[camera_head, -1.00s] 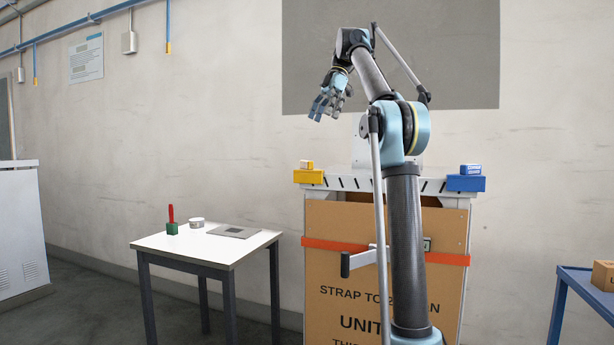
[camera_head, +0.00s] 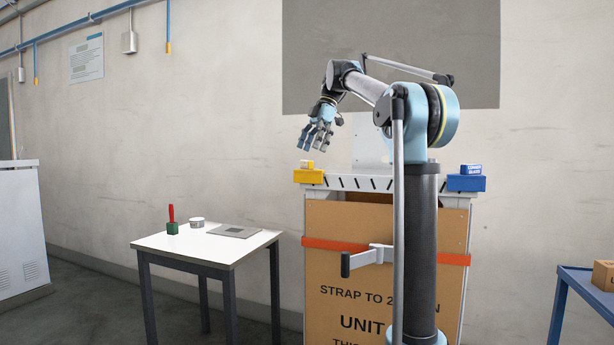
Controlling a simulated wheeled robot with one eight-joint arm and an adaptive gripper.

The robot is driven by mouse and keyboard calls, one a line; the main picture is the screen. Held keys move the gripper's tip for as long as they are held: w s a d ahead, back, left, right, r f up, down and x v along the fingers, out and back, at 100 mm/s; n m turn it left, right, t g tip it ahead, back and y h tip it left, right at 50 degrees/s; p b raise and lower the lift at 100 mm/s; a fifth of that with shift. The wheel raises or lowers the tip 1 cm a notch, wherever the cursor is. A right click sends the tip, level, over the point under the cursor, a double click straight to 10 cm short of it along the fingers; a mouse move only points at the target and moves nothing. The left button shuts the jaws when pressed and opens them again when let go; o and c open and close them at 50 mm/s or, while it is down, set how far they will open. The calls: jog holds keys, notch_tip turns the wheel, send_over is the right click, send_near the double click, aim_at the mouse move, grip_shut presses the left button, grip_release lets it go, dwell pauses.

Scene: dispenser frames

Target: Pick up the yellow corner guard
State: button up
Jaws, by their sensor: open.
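A small yellow piece with a pale face (camera_head: 306,164), which looks like the yellow corner guard, rests on a yellow block (camera_head: 308,177) at the top left corner of the dispenser frame. My gripper (camera_head: 312,148) is open and empty, fingers pointing down, and in the picture it sits just above the yellow piece. The depth gap between them cannot be told. A blue piece with white lettering (camera_head: 471,169) rests on a blue block (camera_head: 466,184) at the frame's top right corner.
A large carton (camera_head: 335,270) with an orange strap (camera_head: 340,247) stands in the frame. A black-ended handle (camera_head: 346,265) sticks out in front. A white table (camera_head: 180,244) at left holds a red-handled tool, a small tub and a grey plate. A blue table (camera_head: 590,280) stands at right.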

aim_at(305, 162)
jog(key=shift+x, duration=2.75)
jog(key=shift+s, duration=0.15)
jog(key=shift+c, duration=0.6)
jog(key=c, duration=0.9)
